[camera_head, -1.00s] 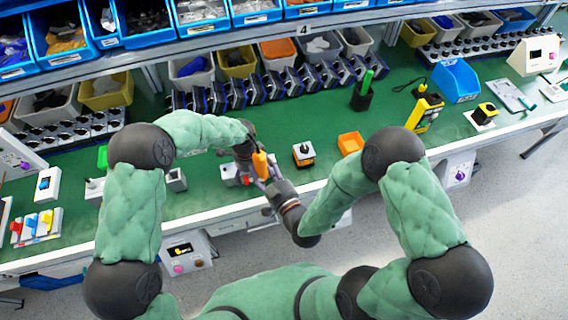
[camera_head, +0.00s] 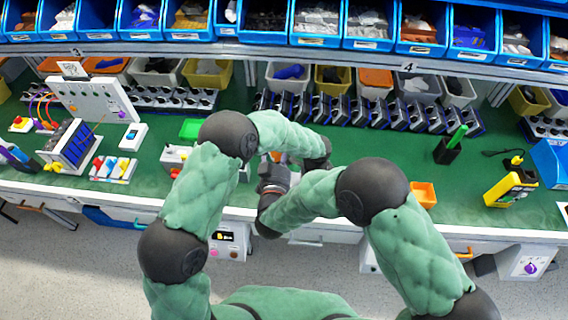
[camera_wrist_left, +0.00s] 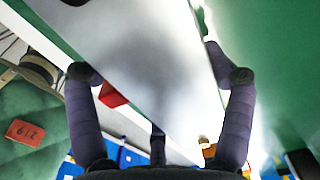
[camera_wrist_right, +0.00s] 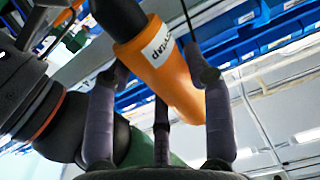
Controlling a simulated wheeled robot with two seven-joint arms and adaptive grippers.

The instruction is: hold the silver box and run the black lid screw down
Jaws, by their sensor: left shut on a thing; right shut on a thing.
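In the left wrist view the silver box (camera_wrist_left: 150,60) fills the space between the fingers of my left gripper (camera_wrist_left: 162,76), which is shut on it. A small red part (camera_wrist_left: 112,95) shows beside the box. In the right wrist view my right gripper (camera_wrist_right: 156,72) is shut on an orange-handled tool (camera_wrist_right: 172,78) with a white label; its dark end is at the upper left. In the head view only a bit of orange (camera_head: 279,156) shows above my right wrist (camera_head: 274,176). My arms hide the box there. The black lid screw is not visible in any view.
An orange bin (camera_head: 424,194) and a yellow device (camera_head: 508,190) stand on the green bench to the right. A black holder with a green tool (camera_head: 448,150) is behind them. A white panel (camera_head: 92,100) and coloured switches (camera_head: 113,168) are at left. Rows of bins line the back.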

